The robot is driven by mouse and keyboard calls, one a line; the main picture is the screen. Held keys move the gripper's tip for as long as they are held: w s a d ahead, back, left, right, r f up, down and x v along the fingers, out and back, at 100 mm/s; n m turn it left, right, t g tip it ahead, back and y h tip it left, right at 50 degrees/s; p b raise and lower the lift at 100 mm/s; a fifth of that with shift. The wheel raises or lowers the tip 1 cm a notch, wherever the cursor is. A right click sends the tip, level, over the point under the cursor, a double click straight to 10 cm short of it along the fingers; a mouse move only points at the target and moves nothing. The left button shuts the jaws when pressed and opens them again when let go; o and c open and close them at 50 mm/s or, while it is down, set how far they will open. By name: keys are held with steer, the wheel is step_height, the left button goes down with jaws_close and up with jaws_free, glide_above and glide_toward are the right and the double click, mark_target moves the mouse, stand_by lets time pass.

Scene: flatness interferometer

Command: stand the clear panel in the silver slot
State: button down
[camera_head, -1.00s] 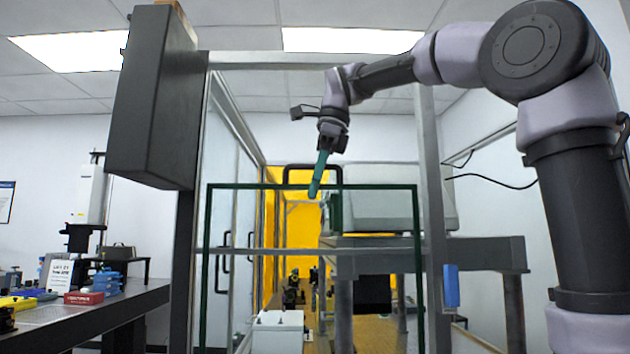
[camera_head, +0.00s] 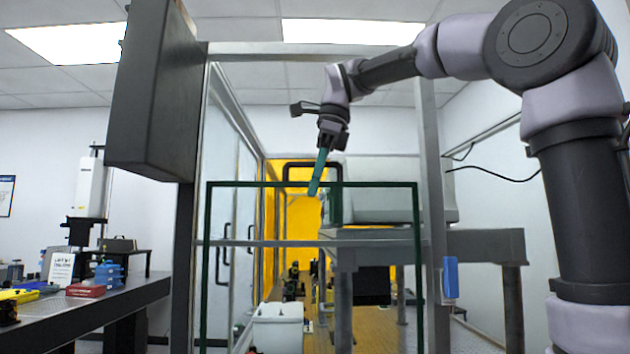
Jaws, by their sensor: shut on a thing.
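The clear panel (camera_head: 380,184) is a large see-through upright rectangle with dark green edges. Its lower edge is out of the picture. My gripper (camera_head: 318,184) has teal fingers and is shut on the middle of the panel's top edge, with the arm coming in from the upper right. A silver frame stands behind the panel, with a right post (camera_head: 433,150), a top bar and a horizontal bar (camera_head: 270,243) seen through the panel. I cannot make out the silver slot itself, or whether the panel touches the frame.
A dark box (camera_head: 150,95) is high on the left post. A bench (camera_head: 130,300) with a sign and small parts stands at left. A grey table (camera_head: 480,245) with a large grey instrument is behind at right. A white box (camera_head: 277,328) shows low through the panel. A blue item (camera_head: 450,278) hangs on the right post.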

mark_target(330, 183)
steer(key=shift+w+f, duration=0.1)
steer(key=shift+f, duration=5.1)
steer(key=c, duration=0.8)
jaws_free()
steer(key=shift+o, duration=0.2)
steer(key=v, duration=1)
steer(key=shift+d+r, duration=0.15)
steer(key=shift+r, duration=0.25)
steer(key=shift+f, duration=0.1)
